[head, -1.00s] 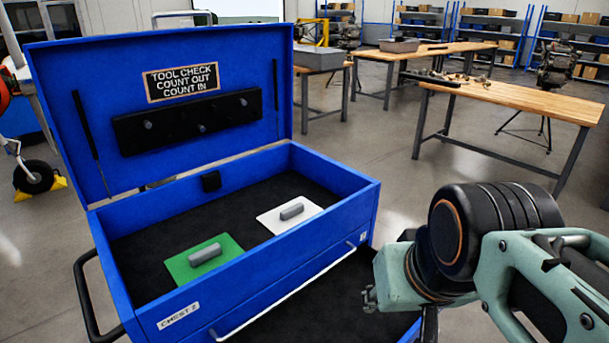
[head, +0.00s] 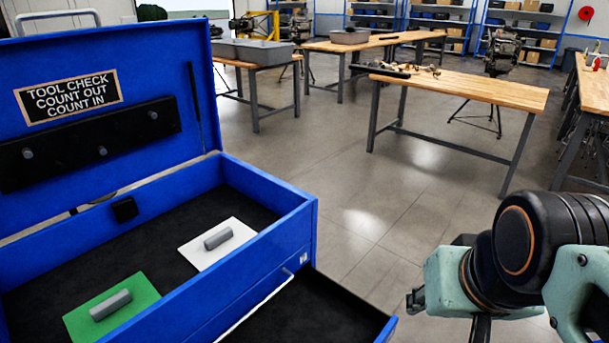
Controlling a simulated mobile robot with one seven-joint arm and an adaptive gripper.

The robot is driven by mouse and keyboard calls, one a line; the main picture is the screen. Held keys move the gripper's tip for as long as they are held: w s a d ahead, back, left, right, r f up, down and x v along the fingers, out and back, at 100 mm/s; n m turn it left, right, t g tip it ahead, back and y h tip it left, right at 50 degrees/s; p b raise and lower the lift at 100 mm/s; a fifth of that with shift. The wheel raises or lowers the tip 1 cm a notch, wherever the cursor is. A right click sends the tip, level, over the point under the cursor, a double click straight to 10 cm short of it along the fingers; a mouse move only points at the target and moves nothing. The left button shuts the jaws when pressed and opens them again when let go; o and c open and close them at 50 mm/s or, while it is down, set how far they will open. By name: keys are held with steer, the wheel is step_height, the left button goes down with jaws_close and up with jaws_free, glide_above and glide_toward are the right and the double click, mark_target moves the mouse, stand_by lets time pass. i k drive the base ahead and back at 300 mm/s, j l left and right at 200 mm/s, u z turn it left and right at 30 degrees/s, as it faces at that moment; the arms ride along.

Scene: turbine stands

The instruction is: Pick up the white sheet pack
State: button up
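The white sheet pack (head: 206,247) is a flat white sheet with a grey block-shaped handle on top. It lies on the black floor of the open blue chest (head: 262,248), near the chest's right end. A green sheet pack (head: 132,312) with a like grey handle lies to its left and nearer to me. My gripper (head: 416,301) is at the lower right in the head view, outside the chest and well to the right of the white pack. Only a small dark part of its end shows, and its fingers cannot be made out. Nothing is seen held in it.
The chest's raised lid (head: 150,70) stands behind its tray. An open lower drawer (head: 325,315) juts out below, towards my gripper. Wooden workbenches (head: 470,84) stand farther back, with clear floor (head: 400,190) between.

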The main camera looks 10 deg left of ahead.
mark_target(204, 250)
steer(key=i+l+z, duration=0.25)
steer(key=z, duration=0.15)
steer(key=i+l+z, duration=0.15)
steer(key=i+z, duration=0.25)
steer(key=i+l+u, duration=0.1)
steer(key=i+u, duration=0.15)
steer(key=i, duration=0.25)
steer(key=i+l+u, duration=0.25)
steer(key=i, duration=0.25)
steer(key=i+u, duration=0.2)
steer(key=u, duration=0.25)
steer(key=i+u, duration=0.25)
steer(key=u, duration=0.2)
steer(key=i+u, duration=0.15)
steer(key=u, duration=0.35)
steer(key=i+l+u, duration=0.1)
steer(key=u, duration=0.35)
steer(key=i+u, duration=0.15)
steer(key=u, duration=0.2)
steer(key=i+l+u, duration=0.15)
steer(key=u, duration=0.2)
steer(key=i+l+u, duration=0.1)
steer(key=u, duration=0.25)
steer(key=i+l+u, duration=0.4)
steer(key=l, duration=0.15)
steer(key=l+u, duration=0.15)
steer(key=l, duration=0.15)
steer(key=j, duration=0.35)
